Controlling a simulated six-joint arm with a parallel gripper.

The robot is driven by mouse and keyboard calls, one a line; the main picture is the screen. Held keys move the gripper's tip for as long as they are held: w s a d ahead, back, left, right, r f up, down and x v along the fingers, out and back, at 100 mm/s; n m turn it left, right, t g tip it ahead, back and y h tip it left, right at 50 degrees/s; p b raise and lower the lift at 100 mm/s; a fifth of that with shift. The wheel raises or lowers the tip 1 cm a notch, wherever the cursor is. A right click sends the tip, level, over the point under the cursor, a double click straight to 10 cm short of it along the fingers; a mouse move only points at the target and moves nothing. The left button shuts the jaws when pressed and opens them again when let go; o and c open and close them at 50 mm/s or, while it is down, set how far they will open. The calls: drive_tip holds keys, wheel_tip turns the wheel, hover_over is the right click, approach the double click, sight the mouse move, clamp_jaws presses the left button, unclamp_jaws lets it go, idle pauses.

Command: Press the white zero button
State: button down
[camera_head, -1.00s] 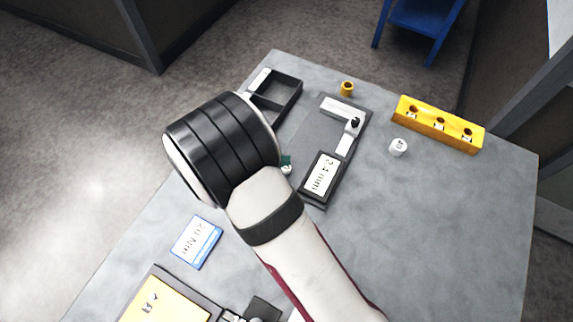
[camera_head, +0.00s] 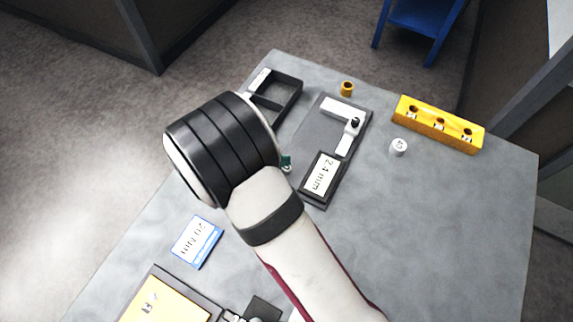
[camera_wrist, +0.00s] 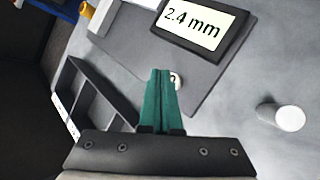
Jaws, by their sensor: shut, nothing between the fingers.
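My gripper (camera_wrist: 161,74) has two green fingers pressed together, with nothing between them. In the head view a green fingertip (camera_head: 286,162) shows just past my dark wrist, left of the display. In the wrist view the white zero button (camera_wrist: 175,80), small and round, lies right beside the fingertips and is partly hidden by them. I cannot tell whether the fingers touch it. The button is at the edge of a grey gauge plate (camera_head: 318,128). The plate's black-framed display (camera_head: 321,177) reads 2.4 mm, also in the wrist view (camera_wrist: 196,28).
A black open tray (camera_head: 291,99) stands behind my wrist. A yellow block with holes (camera_head: 440,124), a white cylinder (camera_head: 398,147) and a small brass-coloured cylinder (camera_head: 347,88) stand farther back. A blue-edged card (camera_head: 196,242) lies at front left. The right side of the table is clear.

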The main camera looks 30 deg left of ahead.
drive_tip(key=shift+f, duration=0.1)
idle(0.3)
drive_tip(key=shift+f, duration=0.35)
drive_tip(key=shift+f, duration=0.45)
idle(0.6)
drive_tip(key=shift+r, duration=0.9)
wheel_tip(320, 180, up, 5)
idle(0.4)
idle(0.6)
